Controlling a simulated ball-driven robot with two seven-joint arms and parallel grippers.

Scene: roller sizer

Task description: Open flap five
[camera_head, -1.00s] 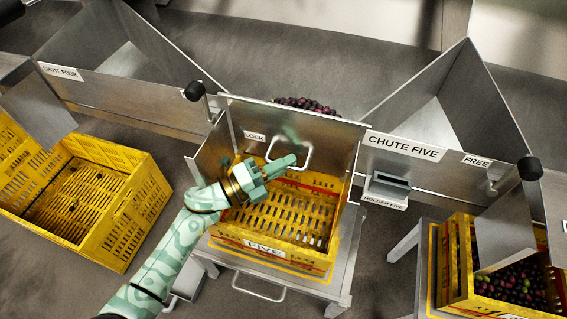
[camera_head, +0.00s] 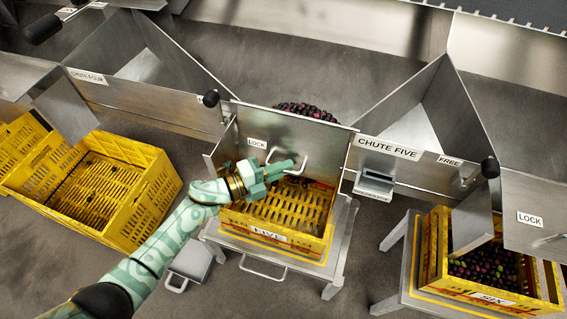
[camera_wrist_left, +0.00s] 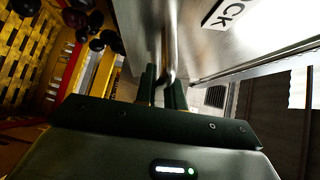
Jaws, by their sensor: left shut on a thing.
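Flap five (camera_head: 325,147) is a grey metal plate with a bar handle (camera_head: 303,161), at the mouth of chute five below a heap of dark fruit (camera_head: 306,111). A LOCK label (camera_head: 257,143) is at its left. My left gripper (camera_head: 284,168) is shut on the handle; the left wrist view shows the bar (camera_wrist_left: 168,45) between its fingers (camera_wrist_left: 163,88). The yellow crate marked FIVE (camera_head: 268,235) stands under the flap. The left wrist view shows several dark fruits (camera_wrist_left: 82,20) near the crate. My right gripper is out of view.
Holder five (camera_head: 375,180) is on the panel right of the flap, near a FREE label (camera_head: 450,161). A black-knobbed lever (camera_head: 490,168) is farther right. Crate six (camera_head: 490,291) holds fruit at right. A mostly empty yellow crate (camera_head: 100,190) stands at left.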

